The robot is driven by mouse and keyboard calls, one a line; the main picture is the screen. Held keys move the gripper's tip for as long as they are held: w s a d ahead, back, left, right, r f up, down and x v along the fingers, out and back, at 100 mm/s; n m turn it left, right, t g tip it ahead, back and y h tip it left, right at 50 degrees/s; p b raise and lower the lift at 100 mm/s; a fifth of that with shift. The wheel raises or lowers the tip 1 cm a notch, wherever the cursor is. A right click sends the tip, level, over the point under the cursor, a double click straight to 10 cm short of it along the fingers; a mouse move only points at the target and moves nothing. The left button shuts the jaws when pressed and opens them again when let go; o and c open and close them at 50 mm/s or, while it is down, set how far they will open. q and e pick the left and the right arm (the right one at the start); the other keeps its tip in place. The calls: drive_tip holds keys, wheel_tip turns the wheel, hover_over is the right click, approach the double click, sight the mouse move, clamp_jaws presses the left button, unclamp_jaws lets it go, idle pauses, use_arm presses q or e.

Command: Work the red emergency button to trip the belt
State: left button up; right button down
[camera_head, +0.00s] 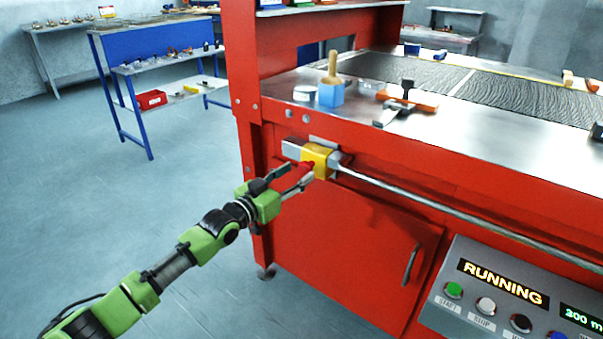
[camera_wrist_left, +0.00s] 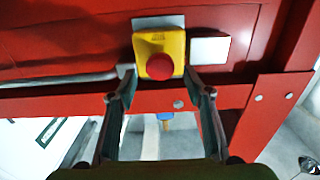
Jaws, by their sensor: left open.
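The red emergency button (camera_head: 308,164) sits on a yellow box (camera_head: 318,157) on the front of the red machine. In the left wrist view the round red button (camera_wrist_left: 159,67) faces me on its yellow box (camera_wrist_left: 172,45), near the top middle. My left gripper (camera_head: 294,178) is just in front of the button in the head view. In the wrist view its two fingers (camera_wrist_left: 160,82) are spread to either side of the button's line, open, with nothing between them. I cannot tell whether a fingertip touches the box. My right gripper is not in view.
A metal rod (camera_head: 430,202) runs right from the box along the machine front. A control panel (camera_head: 510,295) reads RUNNING. A blue block with a brush (camera_head: 331,92) and a clamp (camera_head: 405,98) lie on the steel ledge. Open floor (camera_head: 120,210) lies left.

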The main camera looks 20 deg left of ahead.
sight(303, 168)
use_arm(q)
drive_tip(key=shift+x, duration=1.6)
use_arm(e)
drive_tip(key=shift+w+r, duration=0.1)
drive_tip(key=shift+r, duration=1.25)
use_arm(q)
clamp_jaws()
drive_tip(key=shift+w+b, duration=0.15)
drive_tip(key=shift+b, duration=0.25)
drive_tip(key=shift+w+d+r, duration=0.1)
drive_tip(key=shift+w, duration=0.35)
unclamp_jaws()
drive_tip(key=shift+d, duration=0.1)
drive_tip(key=shift+w, duration=0.1)
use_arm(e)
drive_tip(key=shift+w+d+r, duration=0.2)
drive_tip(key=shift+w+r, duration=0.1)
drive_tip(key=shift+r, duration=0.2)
